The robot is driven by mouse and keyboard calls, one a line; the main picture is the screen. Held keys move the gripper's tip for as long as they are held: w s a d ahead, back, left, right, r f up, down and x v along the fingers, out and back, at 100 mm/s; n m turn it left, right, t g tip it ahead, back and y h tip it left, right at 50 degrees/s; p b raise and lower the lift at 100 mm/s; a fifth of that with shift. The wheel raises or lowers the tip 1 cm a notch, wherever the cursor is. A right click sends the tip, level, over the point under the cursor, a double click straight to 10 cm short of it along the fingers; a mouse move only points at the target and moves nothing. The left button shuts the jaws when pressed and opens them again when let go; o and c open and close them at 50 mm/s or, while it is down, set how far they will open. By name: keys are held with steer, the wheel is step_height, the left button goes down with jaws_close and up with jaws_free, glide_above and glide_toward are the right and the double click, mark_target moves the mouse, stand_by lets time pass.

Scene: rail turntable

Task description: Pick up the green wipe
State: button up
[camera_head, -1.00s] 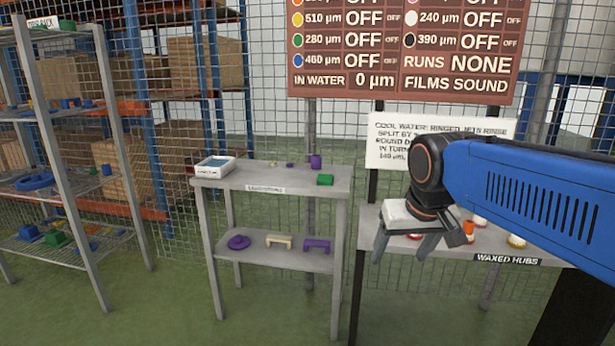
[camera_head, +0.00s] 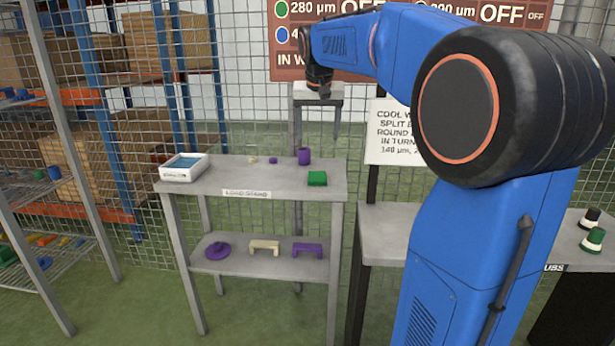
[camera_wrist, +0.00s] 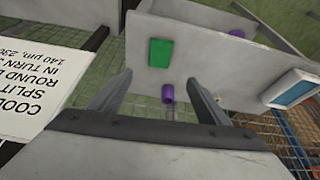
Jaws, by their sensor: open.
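The green wipe (camera_head: 317,178) appears as a small green block lying on the top of the load stand (camera_head: 245,193), near its right front corner. It also shows in the wrist view (camera_wrist: 160,52), at upper centre just beyond the fingertips. My gripper (camera_head: 317,128) is open and empty, with its fingers pointing down. In the head view it is above and behind the stand top. In the wrist view the fingers (camera_wrist: 160,82) are spread apart, with the wipe past the gap and not touched.
A purple cylinder (camera_head: 304,156) stands behind the wipe, with a small purple piece (camera_head: 272,160) to its left. A white tray with blue inside (camera_head: 185,167) is at the left end. Purple and cream parts lie on the lower shelf (camera_head: 230,262). A sign (camera_head: 390,135) stands to the right.

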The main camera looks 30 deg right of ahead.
mark_target(317, 176)
steer(key=x, duration=1.7)
steer(key=shift+c, duration=0.6)
steer(key=c, duration=1)
